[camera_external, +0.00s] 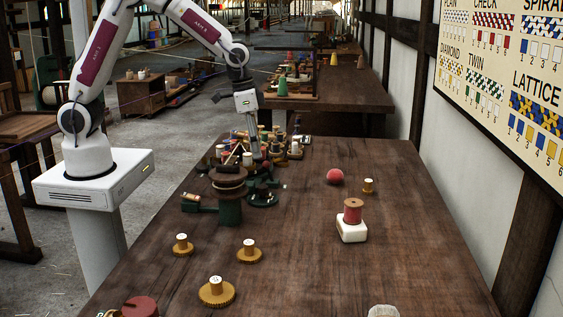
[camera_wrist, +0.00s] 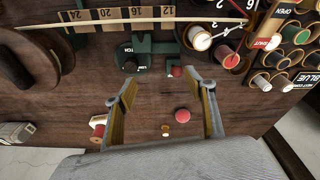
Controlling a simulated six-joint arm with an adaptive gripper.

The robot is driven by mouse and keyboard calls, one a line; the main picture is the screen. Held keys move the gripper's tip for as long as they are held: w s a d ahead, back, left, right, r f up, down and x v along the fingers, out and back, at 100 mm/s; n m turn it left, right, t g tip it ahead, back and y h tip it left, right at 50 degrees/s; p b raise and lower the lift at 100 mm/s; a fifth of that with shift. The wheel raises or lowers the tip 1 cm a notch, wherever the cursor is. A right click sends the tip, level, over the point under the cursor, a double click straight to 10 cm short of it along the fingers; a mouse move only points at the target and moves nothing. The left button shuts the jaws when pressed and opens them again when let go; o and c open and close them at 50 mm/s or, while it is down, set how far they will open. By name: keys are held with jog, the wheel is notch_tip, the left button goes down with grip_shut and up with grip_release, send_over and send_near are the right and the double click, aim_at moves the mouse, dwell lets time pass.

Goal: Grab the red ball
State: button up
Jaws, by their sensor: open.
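The red ball (camera_external: 335,176) rests on the wooden table, right of my gripper (camera_external: 258,152). In the wrist view the red ball (camera_wrist: 182,115) appears between the two fingers of my gripper (camera_wrist: 161,93), closer to the right finger. The fingers are spread apart and hold nothing. In the external view my gripper is over the left side of the table, by the green tools and spools, and well apart from the ball. Its fingertips are hard to make out there.
A small brass-coloured spool (camera_external: 369,185) stands just right of the ball. A green winder (camera_external: 230,205) and crowded spools (camera_external: 291,148) are close to my gripper. Table around the ball is mostly clear.

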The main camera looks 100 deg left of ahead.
aim_at(333, 171)
jog(key=shift+t, duration=0.7)
jog(key=w+a+f, duration=0.1)
jog(key=w+f, duration=0.1)
jog(key=w, duration=0.2)
jog(key=w+a+f, duration=0.2)
jog(key=w+f, duration=0.1)
jog(key=w+a+f, duration=0.1)
jog(key=w+f, duration=0.1)
jog(key=w, duration=0.2)
jog(key=shift+w+a+f, duration=0.25)
jog(key=shift+w+a, duration=0.1)
jog(key=shift+a, duration=0.05)
jog(key=shift+t+y, duration=0.3)
jog(key=shift+t, duration=0.2)
jog(key=w, duration=0.2)
jog(key=w+a, duration=0.1)
jog(key=w, duration=0.1)
jog(key=shift+r, duration=0.2)
jog(key=shift+t, duration=0.7)
jog(key=w+r, duration=0.1)
jog(key=w, duration=0.1)
jog(key=w+a+r, duration=0.1)
jog(key=r, duration=0.1)
jog(key=shift+w, duration=0.4)
jog(key=shift+x, duration=1.25)
jog(key=shift+a, duration=0.1)
jog(key=shift+x, duration=2.6)
jog(key=shift+a, duration=0.15)
jog(key=c, duration=1.1)
